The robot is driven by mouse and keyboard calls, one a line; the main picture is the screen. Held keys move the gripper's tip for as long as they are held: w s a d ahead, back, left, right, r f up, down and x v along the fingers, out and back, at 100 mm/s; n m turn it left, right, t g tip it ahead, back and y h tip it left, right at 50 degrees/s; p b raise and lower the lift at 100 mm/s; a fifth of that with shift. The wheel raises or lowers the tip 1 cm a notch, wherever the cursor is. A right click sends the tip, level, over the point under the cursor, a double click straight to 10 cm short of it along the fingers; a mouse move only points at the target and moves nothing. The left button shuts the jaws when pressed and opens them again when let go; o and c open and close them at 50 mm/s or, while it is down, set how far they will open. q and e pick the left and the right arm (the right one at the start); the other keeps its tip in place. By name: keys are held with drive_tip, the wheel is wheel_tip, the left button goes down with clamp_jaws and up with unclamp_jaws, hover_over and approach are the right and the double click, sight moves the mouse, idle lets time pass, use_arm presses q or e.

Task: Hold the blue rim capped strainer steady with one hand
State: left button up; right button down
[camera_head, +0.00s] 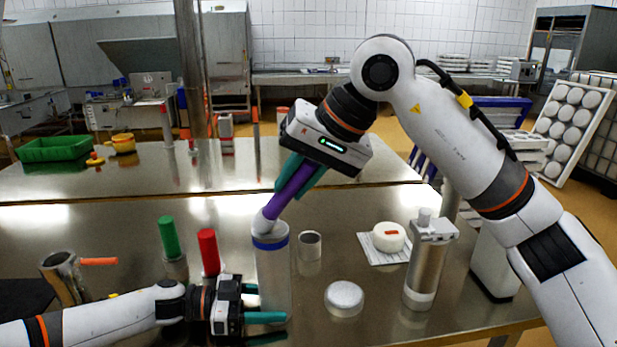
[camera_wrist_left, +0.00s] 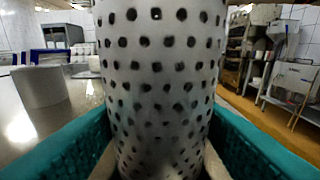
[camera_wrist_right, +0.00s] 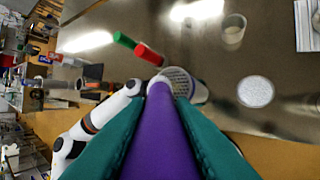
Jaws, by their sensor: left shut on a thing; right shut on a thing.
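The blue rim strainer (camera_head: 272,275) stands upright on the steel table, a pale cylinder with a blue band near its top. My left gripper (camera_head: 267,304) is shut around its lower part from the left. In the left wrist view its perforated white wall (camera_wrist_left: 155,80) fills the space between the teal fingers. My right gripper (camera_head: 300,180) is above it, shut on a purple handle (camera_head: 292,190). The white end of this purple tool (camera_head: 263,222) is at the strainer's top; I cannot tell whether it touches or goes inside. The purple handle also shows in the right wrist view (camera_wrist_right: 160,140).
Green (camera_head: 168,237) and red (camera_head: 208,250) handles stand left of the strainer. A small cup (camera_head: 310,245), a white disc (camera_head: 344,298), a white cheese (camera_head: 389,237) and a steel canister (camera_head: 425,265) stand to the right. An orange-handled metal cup (camera_head: 62,275) is far left.

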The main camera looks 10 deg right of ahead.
drive_tip(key=shift+a, duration=0.75)
drive_tip(key=shift+r, duration=3)
drive_tip(key=shift+r, duration=1.55)
drive_tip(key=shift+f, duration=0.15)
